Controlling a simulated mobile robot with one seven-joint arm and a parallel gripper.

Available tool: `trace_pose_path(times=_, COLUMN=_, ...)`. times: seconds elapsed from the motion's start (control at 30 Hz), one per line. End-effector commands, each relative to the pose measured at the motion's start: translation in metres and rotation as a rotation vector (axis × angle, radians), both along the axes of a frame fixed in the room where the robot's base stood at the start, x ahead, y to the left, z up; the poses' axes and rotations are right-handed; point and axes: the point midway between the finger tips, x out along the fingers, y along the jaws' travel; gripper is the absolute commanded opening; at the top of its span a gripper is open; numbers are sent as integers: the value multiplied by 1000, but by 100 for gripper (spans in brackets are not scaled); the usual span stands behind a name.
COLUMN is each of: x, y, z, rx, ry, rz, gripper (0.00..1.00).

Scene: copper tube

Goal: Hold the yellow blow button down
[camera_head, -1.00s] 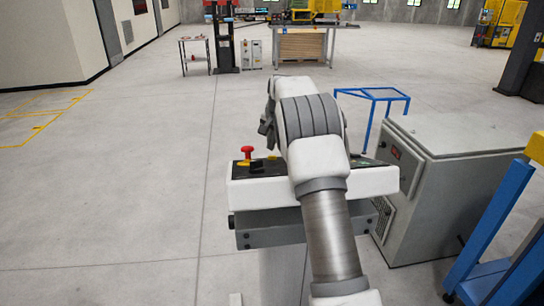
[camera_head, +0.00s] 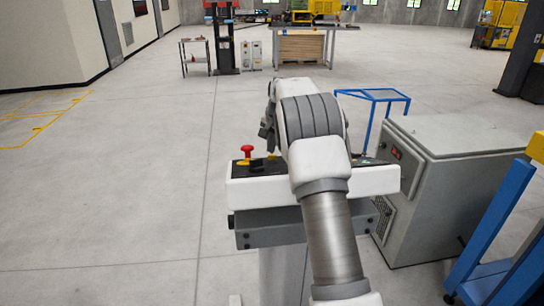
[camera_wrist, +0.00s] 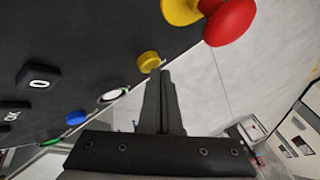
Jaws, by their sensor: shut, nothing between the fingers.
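A small round yellow button (camera_wrist: 149,62) sits on the dark control panel (camera_wrist: 95,40) in the wrist view. My gripper (camera_wrist: 165,74) is shut and empty, and its fingertips are right beside the yellow button in that picture. I cannot tell whether they touch it or whether it is pressed. In the head view, the pale console (camera_head: 250,192) carries the panel, and my arm hides much of its top. My gripper's fingertips are not clear there.
A red mushroom button (camera_wrist: 231,20) with a yellow base stands near the fingertips; it also shows in the head view (camera_head: 247,150). A blue button (camera_wrist: 77,118) and a key marked 0 (camera_wrist: 38,77) are on the panel. A grey cabinet (camera_head: 440,185) stands right of the console.

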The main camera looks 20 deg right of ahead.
Motion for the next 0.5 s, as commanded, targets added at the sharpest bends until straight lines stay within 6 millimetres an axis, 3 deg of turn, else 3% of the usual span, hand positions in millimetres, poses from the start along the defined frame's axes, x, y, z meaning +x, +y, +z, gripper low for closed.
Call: trace_pose_path(times=0.5, x=-3, y=1, z=-7, rx=2, ry=3, rz=1, gripper=0)
